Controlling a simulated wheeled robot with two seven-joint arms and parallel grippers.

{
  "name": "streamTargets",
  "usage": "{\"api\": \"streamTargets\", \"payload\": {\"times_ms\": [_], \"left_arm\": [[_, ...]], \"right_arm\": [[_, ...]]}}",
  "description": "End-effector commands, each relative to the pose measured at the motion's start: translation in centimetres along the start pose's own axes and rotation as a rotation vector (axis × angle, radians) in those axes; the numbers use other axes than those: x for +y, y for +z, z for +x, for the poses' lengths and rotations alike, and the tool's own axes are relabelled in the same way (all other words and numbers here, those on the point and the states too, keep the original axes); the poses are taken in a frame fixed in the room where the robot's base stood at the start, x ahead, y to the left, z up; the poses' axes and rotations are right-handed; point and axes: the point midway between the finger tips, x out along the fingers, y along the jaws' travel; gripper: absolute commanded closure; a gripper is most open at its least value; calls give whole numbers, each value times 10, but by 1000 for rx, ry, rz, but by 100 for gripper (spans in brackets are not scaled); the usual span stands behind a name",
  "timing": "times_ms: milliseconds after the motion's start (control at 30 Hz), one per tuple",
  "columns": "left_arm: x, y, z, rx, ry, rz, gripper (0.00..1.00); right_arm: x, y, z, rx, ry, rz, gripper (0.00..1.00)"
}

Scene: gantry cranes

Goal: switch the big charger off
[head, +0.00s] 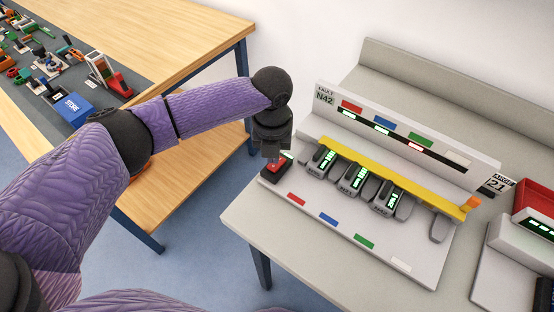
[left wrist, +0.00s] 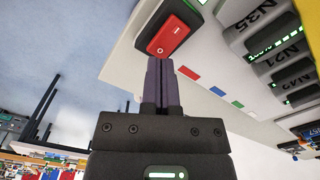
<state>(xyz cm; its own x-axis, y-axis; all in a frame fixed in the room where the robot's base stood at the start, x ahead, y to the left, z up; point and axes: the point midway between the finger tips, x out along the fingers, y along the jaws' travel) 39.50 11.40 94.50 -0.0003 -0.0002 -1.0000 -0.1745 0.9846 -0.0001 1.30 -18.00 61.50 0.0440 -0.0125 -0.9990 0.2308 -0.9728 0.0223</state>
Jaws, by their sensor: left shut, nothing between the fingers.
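My right gripper is out of view.
Another unit with a red part (head: 536,200) stands at the right, beside a sign reading 21 (head: 497,184). A wooden bench (head: 165,40) at the left holds a blue STORE box (head: 72,107) and small models. A gap of floor separates bench and table.

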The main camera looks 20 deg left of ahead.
Motion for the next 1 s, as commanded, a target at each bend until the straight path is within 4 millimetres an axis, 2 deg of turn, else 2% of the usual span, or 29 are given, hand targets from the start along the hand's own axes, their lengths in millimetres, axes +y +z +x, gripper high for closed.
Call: {"api": "streamTargets", "payload": {"times_ms": [1000], "left_arm": [[0,0,16,0,0,0,100]], "right_arm": [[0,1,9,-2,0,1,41]]}}
